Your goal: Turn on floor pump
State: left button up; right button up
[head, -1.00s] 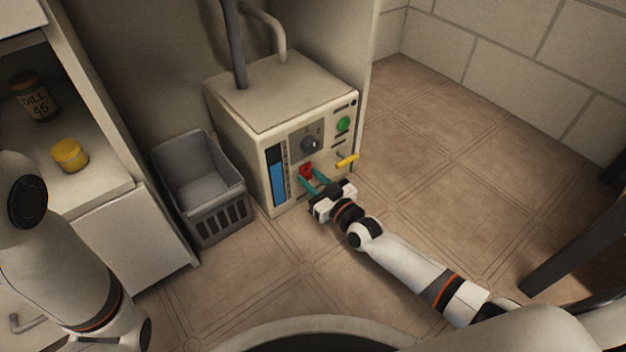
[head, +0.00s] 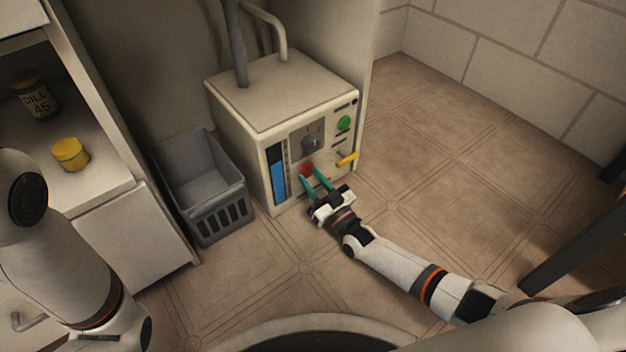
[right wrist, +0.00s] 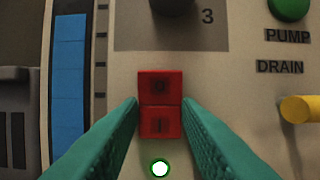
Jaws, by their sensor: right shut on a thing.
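The floor pump (head: 283,92) is a cream box against the back wall. Its front panel carries a red rocker switch (head: 306,168), which also shows in the right wrist view (right wrist: 160,88) with a dark mark on each half, the lower one like an "I". A small lamp (right wrist: 160,168) below it glows white with a green ring. My right gripper (head: 310,172) has its teal fingers at the panel, one on each side of the switch, closed against its sides. My left arm is at the left of the head view, but its gripper is out of view.
On the panel are a grey dial (head: 311,142), a green button (head: 344,123), a yellow lever (head: 347,160) and a blue level gauge (head: 277,178). A grey basket (head: 222,213) stands left of the pump.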

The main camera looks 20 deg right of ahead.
jog(key=o, duration=1)
jog(key=shift+s+d+f+p, duration=0.1)
jog(key=shift+s+d+p, duration=0.1)
jog(key=shift+s+p, duration=0.3)
jog(key=p+v, duration=0.4)
jog(key=v, duration=0.5)
jog(key=shift+s+p, duration=0.2)
jog(key=shift+p, duration=0.15)
jog(key=shift+v, duration=0.85)
jog(key=shift+w, duration=0.1)
